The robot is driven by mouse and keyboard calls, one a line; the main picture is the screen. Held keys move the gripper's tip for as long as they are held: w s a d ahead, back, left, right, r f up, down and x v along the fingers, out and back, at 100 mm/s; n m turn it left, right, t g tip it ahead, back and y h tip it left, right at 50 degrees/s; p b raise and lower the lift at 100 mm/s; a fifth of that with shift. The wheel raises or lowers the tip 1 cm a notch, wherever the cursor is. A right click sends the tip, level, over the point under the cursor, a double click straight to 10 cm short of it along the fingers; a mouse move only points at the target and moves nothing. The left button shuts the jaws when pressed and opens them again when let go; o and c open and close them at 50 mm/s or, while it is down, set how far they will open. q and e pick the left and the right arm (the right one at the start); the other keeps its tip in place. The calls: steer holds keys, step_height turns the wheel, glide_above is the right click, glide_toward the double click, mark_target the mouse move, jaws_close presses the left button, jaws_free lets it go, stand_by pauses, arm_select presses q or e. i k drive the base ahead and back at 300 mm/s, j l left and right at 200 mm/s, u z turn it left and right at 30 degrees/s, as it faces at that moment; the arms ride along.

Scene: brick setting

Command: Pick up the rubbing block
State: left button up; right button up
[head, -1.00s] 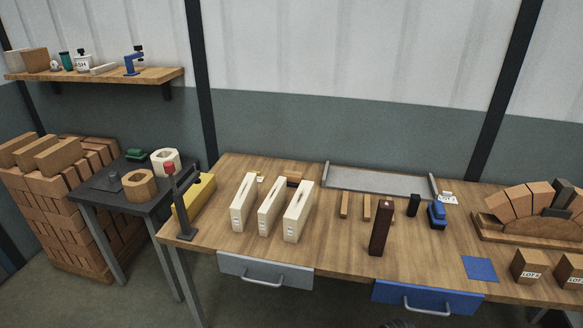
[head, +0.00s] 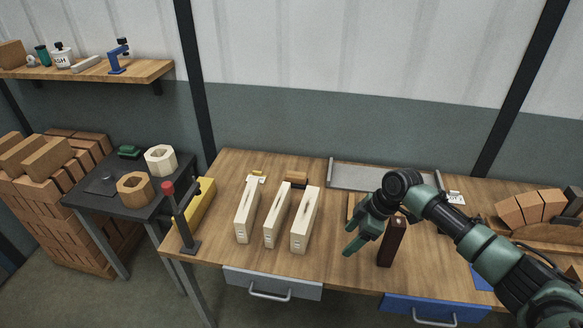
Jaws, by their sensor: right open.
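No block is labelled as the rubbing block, so I cannot tell for certain which one it is. A dark reddish-brown block (head: 393,243) stands upright near the front of the wooden bench (head: 340,270). My right gripper (head: 353,246) is open, in front of and above the bench, just left of the dark block in the picture. I see no contact between them, and nothing is between the fingers. My right arm hides part of the bench behind it. My left gripper is out of view.
Several cream blocks (head: 277,215) stand left of the gripper. A red-knobbed lever stand (head: 182,222) and a yellow bar (head: 201,205) are further left. A grey tray (head: 345,176) lies at the back. A brick arch (head: 530,208) is at right. Bare bench lies around the gripper's left.

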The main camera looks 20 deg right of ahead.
mark_target(298, 180)
steer(key=i, duration=1.5)
